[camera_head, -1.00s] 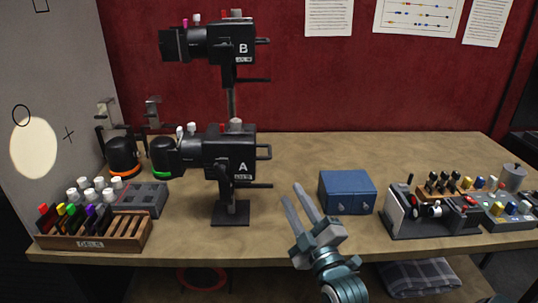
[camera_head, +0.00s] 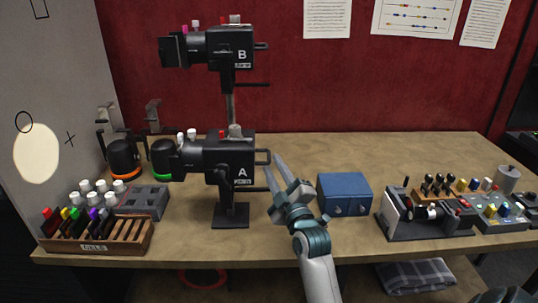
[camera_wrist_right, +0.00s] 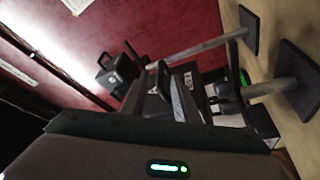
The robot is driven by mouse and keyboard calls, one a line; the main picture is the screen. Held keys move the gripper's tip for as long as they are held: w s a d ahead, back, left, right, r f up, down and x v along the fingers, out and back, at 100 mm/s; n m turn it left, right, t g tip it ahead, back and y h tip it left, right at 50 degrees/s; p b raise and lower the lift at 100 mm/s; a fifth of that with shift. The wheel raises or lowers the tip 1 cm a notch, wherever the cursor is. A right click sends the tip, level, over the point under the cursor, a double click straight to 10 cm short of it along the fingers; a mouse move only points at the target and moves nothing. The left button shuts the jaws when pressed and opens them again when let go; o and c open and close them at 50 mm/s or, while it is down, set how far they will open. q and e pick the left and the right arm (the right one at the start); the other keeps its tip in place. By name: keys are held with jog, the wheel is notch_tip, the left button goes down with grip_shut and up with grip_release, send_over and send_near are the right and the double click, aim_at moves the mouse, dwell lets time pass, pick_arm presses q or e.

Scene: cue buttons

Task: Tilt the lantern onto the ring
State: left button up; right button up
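Lantern A (camera_head: 229,160) is a black lantern on a post with a flat base on the table, with a rear loop handle (camera_head: 263,157). Lantern B (camera_head: 230,47) is a similar lantern higher up behind it. My left gripper is out of view.
A rack of coloured gels (camera_head: 97,247) stands at the front left. A blue box (camera_head: 344,193) sits right of my right gripper, with a control console (camera_head: 428,217) further right. A small cross (camera_head: 70,139) marks the wall. The table's back right is clear.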

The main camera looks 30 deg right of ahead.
aim_at(269, 156)
jog(key=shift+p+x, duration=0.4)
jog(key=shift+x, duration=1.75)
grip_shut()
